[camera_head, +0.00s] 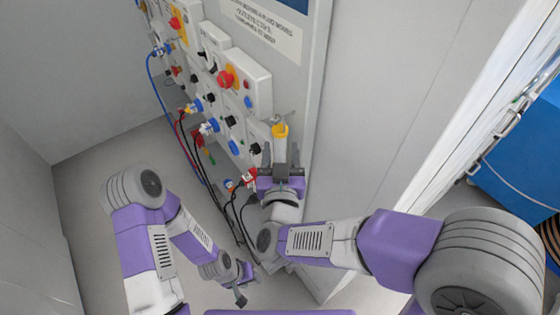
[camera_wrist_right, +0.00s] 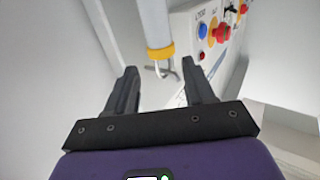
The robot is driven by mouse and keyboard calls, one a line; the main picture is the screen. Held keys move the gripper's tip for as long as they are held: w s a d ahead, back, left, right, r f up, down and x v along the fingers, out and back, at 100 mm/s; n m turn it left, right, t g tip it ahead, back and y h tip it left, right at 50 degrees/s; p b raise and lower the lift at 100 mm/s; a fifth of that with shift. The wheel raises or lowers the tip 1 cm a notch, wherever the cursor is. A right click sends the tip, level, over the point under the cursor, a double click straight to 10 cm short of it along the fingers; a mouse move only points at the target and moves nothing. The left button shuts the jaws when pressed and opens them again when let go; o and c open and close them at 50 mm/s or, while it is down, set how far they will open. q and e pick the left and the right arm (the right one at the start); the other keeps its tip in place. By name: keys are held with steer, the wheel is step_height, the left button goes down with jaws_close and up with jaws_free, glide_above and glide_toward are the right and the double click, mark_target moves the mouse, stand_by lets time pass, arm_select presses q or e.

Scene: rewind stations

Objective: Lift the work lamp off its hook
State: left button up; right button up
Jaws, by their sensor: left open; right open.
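The work lamp (camera_head: 280,130) hangs by its hook at the near end of the panel wall. In the head view mainly its yellow end shows; my right gripper hides the part below. In the right wrist view the lamp (camera_wrist_right: 158,28) is a pale tube with a yellow collar and a metal hook. My right gripper (camera_head: 281,158) is open, its fingers pointing at the lamp. In the right wrist view the gripper (camera_wrist_right: 163,66) has its fingertips apart on either side of the hook and collar; contact is not visible. My left gripper (camera_head: 243,284) is open, low and empty.
A grey box with a red button (camera_head: 226,79) and several plugs and sockets line the panel, close to the lamp. Red, blue and black cables (camera_head: 185,140) hang below. A blue cabinet (camera_head: 520,150) stands at the right. Bare floor (camera_head: 110,160) lies left.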

mark_target(280, 138)
steer(key=w, duration=0.4)
steer(key=w+f, duration=0.1)
steer(key=w, duration=0.1)
steer(key=shift+a, duration=0.1)
jaws_close()
steer(key=shift+r, duration=0.1)
